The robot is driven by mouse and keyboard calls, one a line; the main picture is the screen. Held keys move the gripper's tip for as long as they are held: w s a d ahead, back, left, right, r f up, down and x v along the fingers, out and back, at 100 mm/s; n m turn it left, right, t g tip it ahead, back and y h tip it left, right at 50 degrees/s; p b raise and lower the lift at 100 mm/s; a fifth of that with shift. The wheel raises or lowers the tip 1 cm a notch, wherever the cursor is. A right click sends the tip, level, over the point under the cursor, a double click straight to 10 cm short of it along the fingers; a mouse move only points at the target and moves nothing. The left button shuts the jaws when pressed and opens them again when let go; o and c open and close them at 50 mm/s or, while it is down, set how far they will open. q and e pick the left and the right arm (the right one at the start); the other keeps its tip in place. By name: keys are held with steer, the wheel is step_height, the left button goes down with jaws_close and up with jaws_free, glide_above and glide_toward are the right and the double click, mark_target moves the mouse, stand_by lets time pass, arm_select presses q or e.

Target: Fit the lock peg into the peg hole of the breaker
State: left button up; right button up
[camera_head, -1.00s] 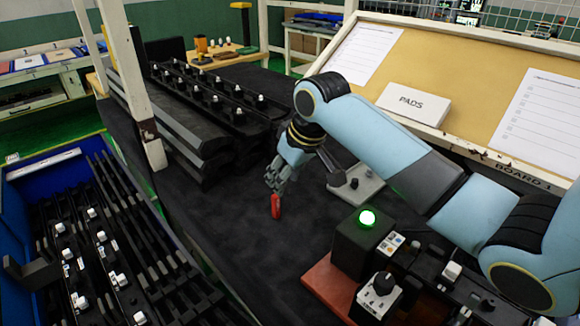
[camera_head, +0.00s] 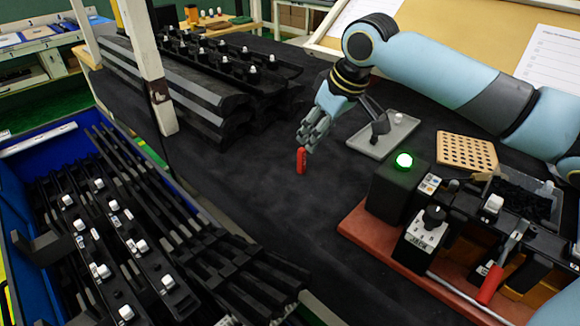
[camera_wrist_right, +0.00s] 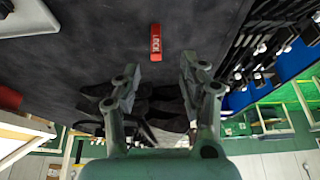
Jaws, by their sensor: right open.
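My left gripper is not in view.
A grey tray (camera_head: 368,146) lies behind and right of the peg. A blue crate (camera_head: 38,271) of trim strips is at the left. The cover around the peg is clear.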

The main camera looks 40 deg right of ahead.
mark_target(305, 153)
steer(key=x, duration=0.4)
steer(key=shift+d+f, duration=0.15)
steer(key=shift+f, duration=0.05)
steer(key=shift+w+f, duration=0.15)
steer(key=shift+f, duration=0.15)
steer(key=shift+w+f, duration=0.15)
steer(key=shift+f, duration=0.1)
steer(key=x, duration=0.5)
steer(key=shift+w+d+r, duration=0.1)
steer(key=shift+w+r, duration=0.05)
steer(key=shift+w, duration=0.2)
steer(key=shift+c, duration=0.6)
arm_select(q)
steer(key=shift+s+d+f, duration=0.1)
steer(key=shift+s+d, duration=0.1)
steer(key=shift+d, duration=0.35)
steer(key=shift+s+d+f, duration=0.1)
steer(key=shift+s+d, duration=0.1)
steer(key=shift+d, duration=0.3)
arm_select(e)
jaws_close()
